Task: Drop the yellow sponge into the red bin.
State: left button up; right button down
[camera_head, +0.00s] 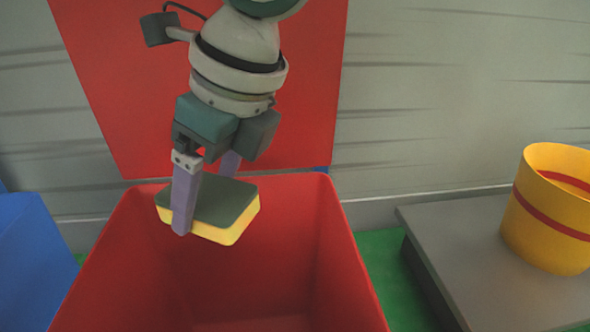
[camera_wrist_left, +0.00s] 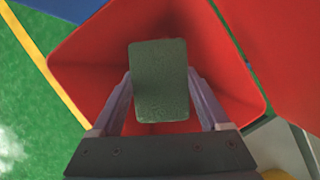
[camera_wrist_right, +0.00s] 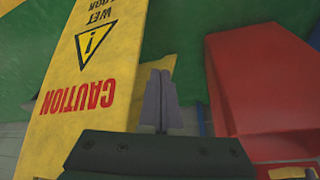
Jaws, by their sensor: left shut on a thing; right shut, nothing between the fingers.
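The sponge (camera_head: 236,228), yellow with a dark green top, is held between the fingers of my left gripper (camera_head: 207,195) in the head view. It hangs over the open red bin (camera_head: 348,262), near the bin's far rim. In the left wrist view the sponge's green face (camera_wrist_left: 160,82) lies between both fingers, with the red bin (camera_wrist_left: 85,65) around it. My right gripper (camera_wrist_right: 160,102) shows only in the right wrist view, shut and empty. The red bin's outer side (camera_wrist_right: 262,75) is to its right there.
A yellow bucket with a red band (camera_head: 548,215) stands on a grey platform (camera_head: 480,255) at the right. A blue bin (camera_head: 35,260) is at the left. A yellow caution sign (camera_wrist_right: 88,85) is beside my right gripper. The floor is green.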

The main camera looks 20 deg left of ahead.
pick_arm(q)
jog(key=o, duration=1.5)
jog(key=shift+c, duration=0.2)
jog(key=shift+r, duration=0.1)
jog(key=p+v, duration=0.6)
jog(key=v, duration=0.2)
jog(key=shift+d+r, duration=0.1)
jog(key=shift+r, duration=0.25)
jog(key=shift+d+r+p, duration=0.3)
jog(key=shift+r+p, duration=0.1)
jog(key=shift+r, duration=0.05)
